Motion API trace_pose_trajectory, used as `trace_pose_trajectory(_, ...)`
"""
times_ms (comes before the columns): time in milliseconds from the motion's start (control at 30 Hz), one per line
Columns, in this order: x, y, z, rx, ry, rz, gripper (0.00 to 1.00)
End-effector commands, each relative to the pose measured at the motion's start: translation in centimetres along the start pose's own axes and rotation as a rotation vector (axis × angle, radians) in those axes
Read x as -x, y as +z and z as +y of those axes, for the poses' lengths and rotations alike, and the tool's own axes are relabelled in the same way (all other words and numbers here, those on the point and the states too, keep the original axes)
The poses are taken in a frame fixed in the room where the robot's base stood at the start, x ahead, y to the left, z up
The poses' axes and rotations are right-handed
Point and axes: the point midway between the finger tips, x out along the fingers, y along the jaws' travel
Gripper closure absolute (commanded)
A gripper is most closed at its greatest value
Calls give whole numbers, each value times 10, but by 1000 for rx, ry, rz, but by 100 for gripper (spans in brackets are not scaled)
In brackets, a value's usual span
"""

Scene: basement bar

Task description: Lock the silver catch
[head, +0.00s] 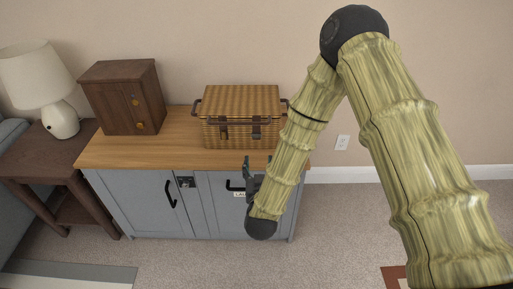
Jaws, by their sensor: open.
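The silver catch (186,182) is a small metal fitting near the top of the grey-blue cabinet (145,203), between a left door with a black handle and a right door. Whether the catch is locked is too small to tell. Nothing shows between the fingers.
A wicker basket (240,103) and a small dark wooden cabinet (123,98) stand on the wooden top (165,150). A side table (48,157) with a white lamp (40,85) stands at left. Carpet in front is mostly clear.

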Motion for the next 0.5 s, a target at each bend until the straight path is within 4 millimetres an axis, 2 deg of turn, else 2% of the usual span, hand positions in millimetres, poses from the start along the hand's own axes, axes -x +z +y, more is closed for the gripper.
trace_pose_trajectory(100, -6, -12, -6, -2, 15, 52, 43)
trace_pose_trajectory(267, -16, -16, -7, -3, 19, 63, 43)
trace_pose_trajectory(500, -51, -18, -5, -3, 20, 63, 43)
